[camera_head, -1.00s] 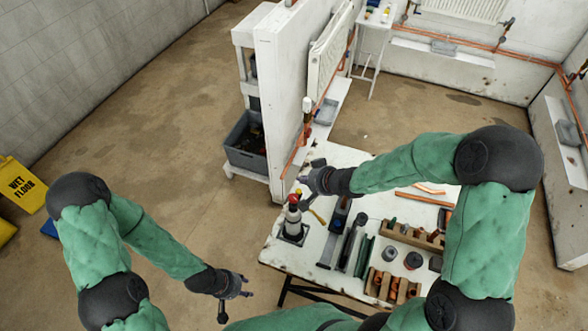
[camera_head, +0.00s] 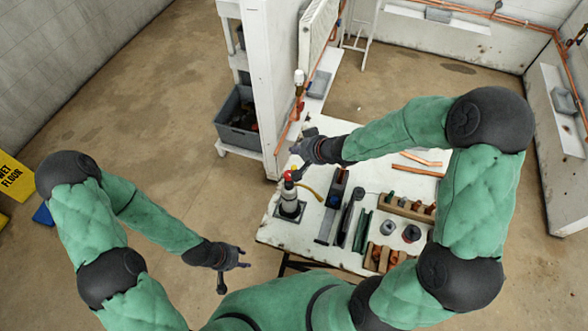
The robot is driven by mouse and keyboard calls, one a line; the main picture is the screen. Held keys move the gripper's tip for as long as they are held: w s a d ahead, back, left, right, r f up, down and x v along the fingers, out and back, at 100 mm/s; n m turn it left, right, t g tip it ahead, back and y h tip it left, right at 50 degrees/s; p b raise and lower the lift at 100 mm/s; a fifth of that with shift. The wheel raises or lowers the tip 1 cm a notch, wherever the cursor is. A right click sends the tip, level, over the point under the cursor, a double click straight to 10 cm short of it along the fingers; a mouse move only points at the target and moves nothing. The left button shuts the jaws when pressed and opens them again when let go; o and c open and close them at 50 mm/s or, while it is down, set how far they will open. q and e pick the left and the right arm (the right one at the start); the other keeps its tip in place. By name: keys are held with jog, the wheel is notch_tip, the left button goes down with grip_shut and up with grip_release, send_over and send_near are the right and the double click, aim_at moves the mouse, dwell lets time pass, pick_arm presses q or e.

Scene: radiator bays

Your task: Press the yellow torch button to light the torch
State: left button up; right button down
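The torch (camera_head: 289,199) is a grey and dark cylinder with a red part on top, upright on a dark square base at the left end of the white workbench (camera_head: 272,232). A yellowish hose curves off to its right. My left gripper (camera_head: 235,277) is open and empty over the floor, left of the bench.
Right of the torch lie long tools (camera_head: 333,207), wooden racks of fittings (camera_head: 408,207), small round tins (camera_head: 411,233) and copper pipes (camera_head: 420,159). A white partition (camera_head: 262,80) with a radiator rises behind the bench. A grey crate (camera_head: 237,136) sits on its shelf.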

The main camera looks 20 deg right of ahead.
aim_at(294, 168)
notch_tip(294, 168, down, 6)
jog(key=b, duration=0.5)
jog(key=shift+w+f+b, duration=0.15)
jog(key=shift+f+b, duration=0.25)
jog(key=shift+f, duration=0.05)
jog(key=shift+f, duration=0.15)
dwell(0.8)
jog(key=shift+f, duration=0.3)
jog(key=shift+f+b, duration=0.4)
dwell(0.7)
jog(key=shift+r, duration=0.1)
dwell(0.3)
jog(key=shift+r+p, duration=0.75)
jog(key=shift+p, duration=0.25)
